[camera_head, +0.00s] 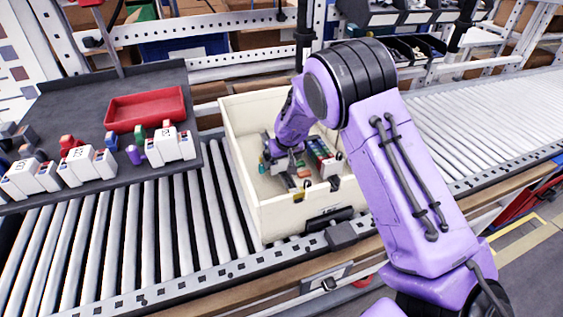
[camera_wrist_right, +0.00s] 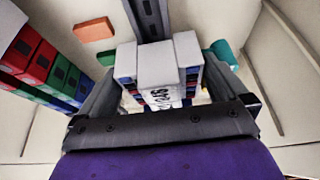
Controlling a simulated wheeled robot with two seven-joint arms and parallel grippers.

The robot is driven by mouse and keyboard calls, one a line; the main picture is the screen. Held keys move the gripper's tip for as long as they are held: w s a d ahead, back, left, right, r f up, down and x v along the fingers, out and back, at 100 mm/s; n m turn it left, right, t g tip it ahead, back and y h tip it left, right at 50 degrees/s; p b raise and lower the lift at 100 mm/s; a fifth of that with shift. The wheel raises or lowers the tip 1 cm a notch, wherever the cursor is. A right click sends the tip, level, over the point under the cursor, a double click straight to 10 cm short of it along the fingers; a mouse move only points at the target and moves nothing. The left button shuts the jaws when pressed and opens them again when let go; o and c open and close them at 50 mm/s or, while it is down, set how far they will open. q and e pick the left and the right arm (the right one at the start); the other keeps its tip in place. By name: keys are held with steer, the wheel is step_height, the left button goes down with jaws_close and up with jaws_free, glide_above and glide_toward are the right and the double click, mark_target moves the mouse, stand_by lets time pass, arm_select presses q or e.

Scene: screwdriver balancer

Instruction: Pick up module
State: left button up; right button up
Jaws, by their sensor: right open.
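A white module (camera_wrist_right: 160,72) with dark lettering and blue-and-red sides lies inside the cream crate (camera_head: 238,135). In the right wrist view it sits centrally, close in front of my right gripper (camera_wrist_right: 160,95), whose jaws are open on either side of it. I cannot tell whether they touch it. In the head view my right gripper (camera_head: 283,158) reaches down into the crate and largely hides this module. Several other white modules (camera_head: 85,163) stand on the dark tray at left. My left gripper is not in view.
A row of red, green and blue blocks (camera_head: 323,158) stands beside the gripper in the crate; it also shows in the wrist view (camera_wrist_right: 38,62). An orange block (camera_wrist_right: 94,29) and a teal piece (camera_wrist_right: 224,53) lie near. A red bin (camera_head: 146,108) sits on the dark tray (camera_head: 75,105).

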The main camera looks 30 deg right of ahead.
steer(key=shift+f, duration=0.2)
steer(key=shift+r, duration=0.1)
steer(key=shift+c, duration=0.7)
steer(key=c, duration=0.9)
steer(key=shift+o, duration=0.2)
